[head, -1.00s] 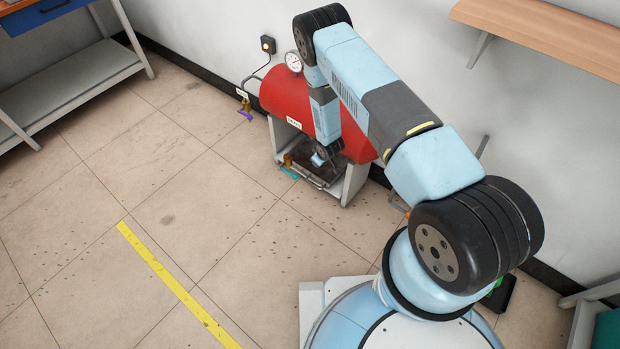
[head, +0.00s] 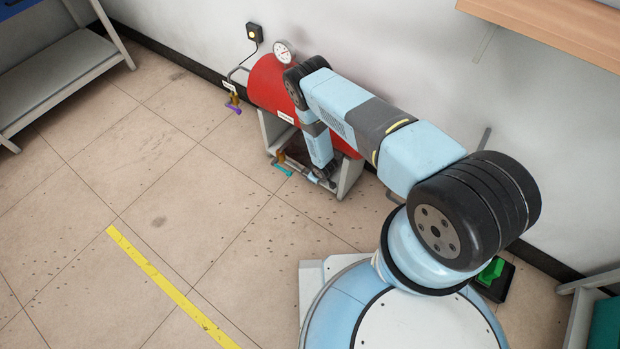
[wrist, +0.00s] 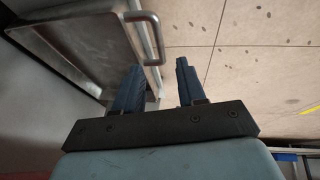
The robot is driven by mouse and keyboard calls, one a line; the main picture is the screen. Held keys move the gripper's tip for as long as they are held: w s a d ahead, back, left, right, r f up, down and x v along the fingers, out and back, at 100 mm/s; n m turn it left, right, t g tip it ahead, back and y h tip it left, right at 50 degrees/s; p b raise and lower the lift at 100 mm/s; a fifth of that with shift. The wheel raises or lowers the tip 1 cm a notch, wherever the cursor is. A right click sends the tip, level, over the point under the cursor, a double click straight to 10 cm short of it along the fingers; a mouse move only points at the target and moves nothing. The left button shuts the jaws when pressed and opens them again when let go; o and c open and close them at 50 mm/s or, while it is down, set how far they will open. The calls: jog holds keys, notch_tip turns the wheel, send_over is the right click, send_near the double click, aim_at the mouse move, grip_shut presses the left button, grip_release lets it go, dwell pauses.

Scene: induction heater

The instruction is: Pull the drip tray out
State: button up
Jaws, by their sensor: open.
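The drip tray (wrist: 92,35) is a shallow metal tray with a dark inside, at the upper left of the wrist view. Its bar handle (wrist: 154,38) sticks out from the tray's front wall. In the head view, the tray (head: 296,152) lies low between the grey supports under the red tank, partly hidden by my arm. My gripper (wrist: 159,68) is open, with its two dark fingers apart. In the wrist view, the near end of the handle appears between the fingertips; I cannot tell whether they touch it. In the head view, my gripper (head: 311,175) is low at the tray's front.
The red tank (head: 270,86) stands on its grey stand (head: 350,176) by the wall. A teal-handled valve (head: 282,169) is close left of my gripper. A purple-handled valve (head: 233,107) hangs at the tank's left end. The floor in front is clear.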

jog(key=shift+x, duration=3.95)
grip_shut()
